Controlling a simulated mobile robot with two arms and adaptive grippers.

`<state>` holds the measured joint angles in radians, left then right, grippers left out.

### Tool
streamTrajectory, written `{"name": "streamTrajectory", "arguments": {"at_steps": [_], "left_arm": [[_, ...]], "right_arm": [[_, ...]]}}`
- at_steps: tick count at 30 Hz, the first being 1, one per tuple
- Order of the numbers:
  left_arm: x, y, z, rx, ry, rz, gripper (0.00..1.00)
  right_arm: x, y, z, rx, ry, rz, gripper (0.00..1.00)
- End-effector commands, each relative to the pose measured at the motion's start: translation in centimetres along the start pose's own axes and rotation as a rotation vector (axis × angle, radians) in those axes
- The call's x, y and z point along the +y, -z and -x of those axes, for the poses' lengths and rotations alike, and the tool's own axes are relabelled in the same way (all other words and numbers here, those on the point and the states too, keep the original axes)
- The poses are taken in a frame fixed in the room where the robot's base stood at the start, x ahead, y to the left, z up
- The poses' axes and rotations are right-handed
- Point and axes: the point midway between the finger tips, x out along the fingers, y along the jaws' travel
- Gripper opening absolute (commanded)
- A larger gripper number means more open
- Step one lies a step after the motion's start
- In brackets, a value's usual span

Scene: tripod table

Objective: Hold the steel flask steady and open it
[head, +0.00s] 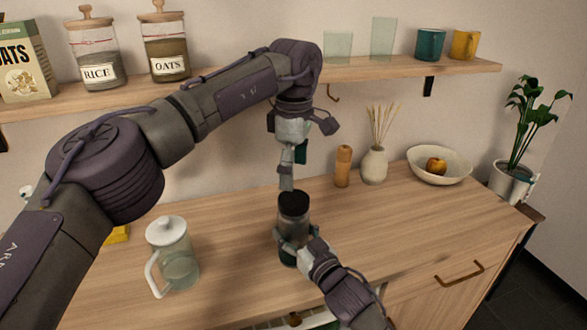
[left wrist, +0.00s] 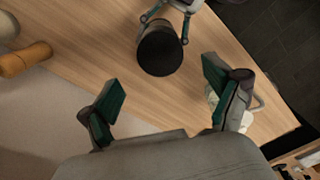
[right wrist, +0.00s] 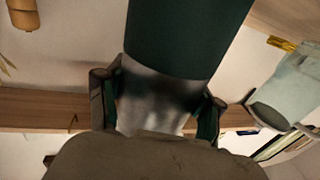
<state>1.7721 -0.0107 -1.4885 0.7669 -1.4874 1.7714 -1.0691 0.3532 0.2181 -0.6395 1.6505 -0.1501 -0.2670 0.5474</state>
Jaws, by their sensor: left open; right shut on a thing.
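The steel flask (head: 292,222) stands upright on the wooden counter, with a black lid (head: 293,202), a grey body and a dark green band low down. My right gripper (head: 295,240) is shut around its body. The right wrist view shows the flask (right wrist: 190,40) between the right fingers. My left gripper (head: 288,172) points down from above, open and empty, with its fingertips just above the lid. In the left wrist view the lid (left wrist: 160,50) lies ahead of the spread left fingers (left wrist: 162,75), not between them.
A glass pitcher with a white lid (head: 172,255) stands left of the flask. A wooden mill (head: 343,166), a reed vase (head: 374,166) and a bowl with fruit (head: 439,167) stand at the back right. The shelf (head: 120,97) with jars runs behind my left arm. Counter right of the flask is clear.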

Motion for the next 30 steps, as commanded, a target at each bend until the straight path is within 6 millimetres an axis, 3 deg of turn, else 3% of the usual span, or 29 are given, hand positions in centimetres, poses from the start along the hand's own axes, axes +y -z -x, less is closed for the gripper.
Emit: {"name": "streamTrajectory", "arguments": {"at_steps": [9, 15, 23, 30], "left_arm": [[0.0, 0.0, 0.0, -0.002, -0.001, -0.743, 0.9], [0.0, 0.1, -0.1, -0.001, 0.0, -1.123, 0.9], [0.0, 0.1, -0.2, -0.001, 0.0, -1.345, 0.9], [0.0, 0.1, -3.0, -0.002, 0.002, -1.36, 0.9]], "right_arm": [[0.0, -0.1, 0.0, -0.002, 0.0, -0.001, 0.0], [0.0, -0.1, 0.0, -0.003, 0.0, -0.002, 0.0], [0.0, -0.1, 0.0, -0.003, 0.0, -0.002, 0.0], [0.0, -0.1, 0.0, -0.003, 0.0, -0.002, 0.0]]}}
